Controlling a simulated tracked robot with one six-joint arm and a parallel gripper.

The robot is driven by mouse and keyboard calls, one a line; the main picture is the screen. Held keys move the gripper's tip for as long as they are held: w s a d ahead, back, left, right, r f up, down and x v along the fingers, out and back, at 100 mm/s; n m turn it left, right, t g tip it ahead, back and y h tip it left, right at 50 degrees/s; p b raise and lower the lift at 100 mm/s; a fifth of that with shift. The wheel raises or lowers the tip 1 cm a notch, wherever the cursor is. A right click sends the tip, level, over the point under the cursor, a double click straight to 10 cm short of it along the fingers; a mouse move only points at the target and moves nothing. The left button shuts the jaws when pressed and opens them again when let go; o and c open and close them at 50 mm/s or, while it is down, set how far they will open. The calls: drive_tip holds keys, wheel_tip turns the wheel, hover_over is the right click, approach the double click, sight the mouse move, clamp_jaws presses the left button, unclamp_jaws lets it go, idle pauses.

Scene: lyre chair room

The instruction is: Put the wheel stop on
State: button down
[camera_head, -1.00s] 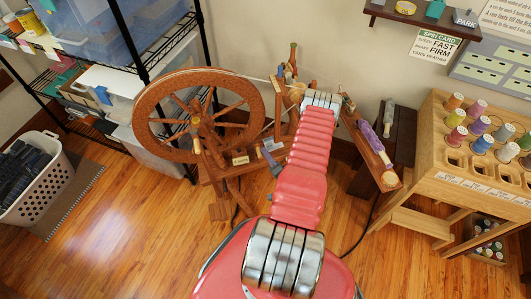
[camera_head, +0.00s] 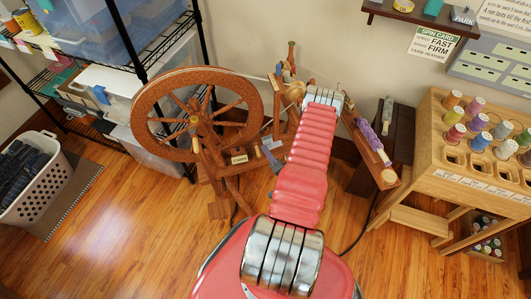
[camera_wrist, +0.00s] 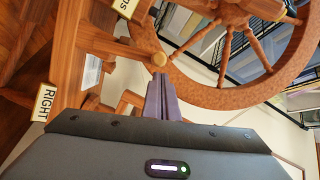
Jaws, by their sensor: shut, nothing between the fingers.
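The spinning wheel (camera_head: 258,110) stands against the wall, its big wooden rim and spokes at the left of its frame. In the wrist view the wheel rim (camera_wrist: 210,94) curves across the upper right. A small round light-coloured knob (camera_wrist: 160,59) sits on a wooden post just beyond my fingertips; I cannot tell for certain that it is the wheel stop. My gripper (camera_wrist: 160,78) is shut and empty, its fingertips close below the knob in the picture. Whether they touch is unclear. In the head view my gripper (camera_head: 266,150) is beside the wheel's frame, right of the rim.
A RIGHT label (camera_wrist: 44,102) is on the wood at left. Wire shelving (camera_head: 150,65) with bins stands behind the wheel at left. A spool rack (camera_head: 455,165) and a dark wooden stand (camera_head: 392,145) are at right. A white basket (camera_head: 40,185) sits at far left.

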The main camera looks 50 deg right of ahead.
drive_tip(key=s+a+r, duration=0.2)
drive_tip(key=s, duration=0.8)
drive_tip(key=shift+s+r, duration=0.15)
drive_tip(key=shift+s, duration=0.2)
idle(0.5)
